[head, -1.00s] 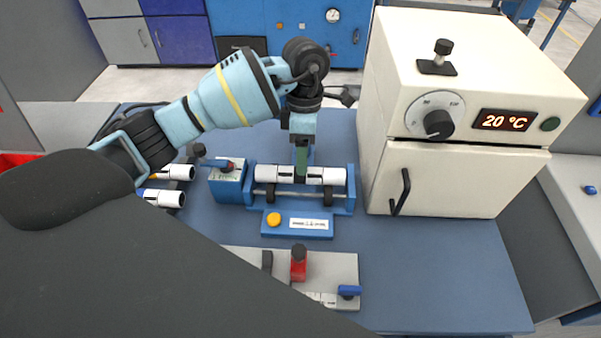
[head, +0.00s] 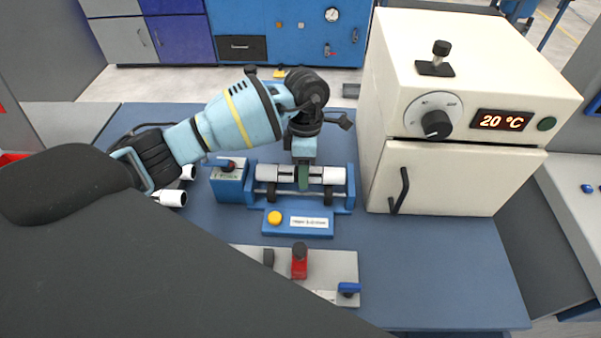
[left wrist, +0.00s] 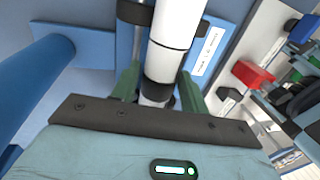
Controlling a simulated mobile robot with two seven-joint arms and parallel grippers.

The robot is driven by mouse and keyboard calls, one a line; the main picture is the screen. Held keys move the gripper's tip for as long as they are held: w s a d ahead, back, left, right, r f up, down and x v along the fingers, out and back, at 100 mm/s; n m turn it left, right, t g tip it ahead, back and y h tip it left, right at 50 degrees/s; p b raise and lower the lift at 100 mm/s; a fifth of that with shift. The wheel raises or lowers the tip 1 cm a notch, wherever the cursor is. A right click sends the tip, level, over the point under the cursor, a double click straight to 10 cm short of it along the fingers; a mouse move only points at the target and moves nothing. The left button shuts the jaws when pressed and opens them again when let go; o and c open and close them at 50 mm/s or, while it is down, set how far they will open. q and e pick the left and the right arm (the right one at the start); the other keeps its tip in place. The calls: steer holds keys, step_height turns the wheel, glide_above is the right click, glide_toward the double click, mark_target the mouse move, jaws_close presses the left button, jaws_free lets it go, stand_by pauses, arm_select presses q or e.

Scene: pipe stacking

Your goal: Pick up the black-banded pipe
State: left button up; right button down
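A white pipe with a black band (head: 334,175) lies across a blue fixture (head: 256,199). In the left wrist view, the pipe (left wrist: 169,58) runs down between my fingers, with its black band near the fingertips. My left gripper (head: 303,180) points down over the middle of the pipe. Its two green fingers (left wrist: 160,88) stand on either side of the pipe. A narrow gap shows beside the left finger, so the gripper looks open around the pipe. The fingers hide part of the pipe in the head view. My right gripper is not in view.
A cream oven (head: 440,180) reading 20 °C stands close on the right. More white pipes (head: 173,198) lie at left, partly behind my arm. A grey plate with a red clamp (head: 299,265) lies in front. The blue table (head: 430,270) is clear at front right.

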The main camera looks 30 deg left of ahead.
arm_select(q)
steer(key=c, duration=0.7)
steer(key=shift+o, duration=0.2)
steer(key=shift+r, duration=0.1)
steer(key=shift+r, duration=0.35)
steer(key=r, duration=0.2)
steer(key=shift+s+d+r, duration=0.2)
steer(key=shift+d+r, duration=0.1)
steer(key=shift+r, duration=0.1)
steer(key=s+d+r, duration=0.1)
steer(key=s+d, duration=0.8)
steer(key=d, duration=0.3)
steer(key=shift+s+r+b, duration=0.15)
steer(key=shift+r+b, duration=0.05)
steer(key=shift+b, duration=0.2)
